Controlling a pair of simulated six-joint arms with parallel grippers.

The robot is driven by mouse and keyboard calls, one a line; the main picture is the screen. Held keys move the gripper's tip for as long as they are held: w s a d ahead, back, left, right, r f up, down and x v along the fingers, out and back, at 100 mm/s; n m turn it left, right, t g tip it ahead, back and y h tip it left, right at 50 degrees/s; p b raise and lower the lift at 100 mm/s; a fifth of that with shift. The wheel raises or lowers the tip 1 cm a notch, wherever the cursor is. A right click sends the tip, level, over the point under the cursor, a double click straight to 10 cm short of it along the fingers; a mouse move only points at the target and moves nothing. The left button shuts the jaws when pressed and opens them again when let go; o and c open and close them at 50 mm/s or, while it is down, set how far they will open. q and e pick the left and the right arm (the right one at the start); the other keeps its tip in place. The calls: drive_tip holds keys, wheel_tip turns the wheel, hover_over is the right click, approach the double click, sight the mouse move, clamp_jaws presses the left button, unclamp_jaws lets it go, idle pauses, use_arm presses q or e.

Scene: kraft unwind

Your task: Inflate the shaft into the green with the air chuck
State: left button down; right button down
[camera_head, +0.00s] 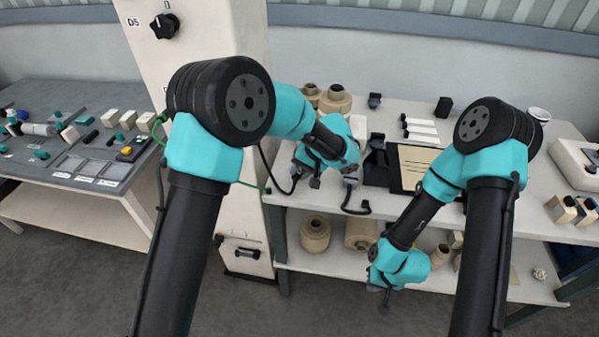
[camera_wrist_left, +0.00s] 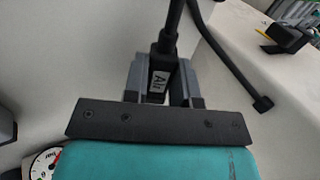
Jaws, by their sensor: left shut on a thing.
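My left gripper (camera_head: 306,176) is at the left end of the white bench, beside the white column. In the left wrist view its fingers (camera_wrist_left: 160,88) are shut on the air chuck (camera_wrist_left: 162,62), a black body with an "Air" label. A black hose (camera_head: 268,170) hangs near the gripper. A round white gauge (camera_wrist_left: 42,164) shows partly at the bottom left of the wrist view; most of its face is cut off, and I cannot read it against a green band. I cannot make out the shaft. My right gripper (camera_head: 385,300) hangs low before the lower shelf; its fingers are too small to judge.
The white bench (camera_head: 285,200) holds kraft rolls (camera_head: 335,99), a clipboard (camera_head: 414,163) and small black items. More rolls (camera_head: 315,233) lie on the lower shelf. The column (camera_head: 235,215) stands close left of my left gripper. A grey side table (camera_head: 75,95) is further left.

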use_arm(q)
drive_tip(key=shift+w, duration=0.15)
drive_tip(key=shift+w+d, duration=0.2)
drive_tip(key=shift+w, duration=0.8)
drive_tip(key=shift+w+d, duration=0.15)
drive_tip(key=shift+w, duration=0.8)
drive_tip(key=shift+w+d, duration=0.2)
drive_tip(key=shift+w, duration=0.8)
drive_tip(key=shift+w+d+r, duration=0.1)
drive_tip(key=shift+w+r, duration=0.05)
drive_tip(key=shift+w, duration=0.35)
idle(4.4)
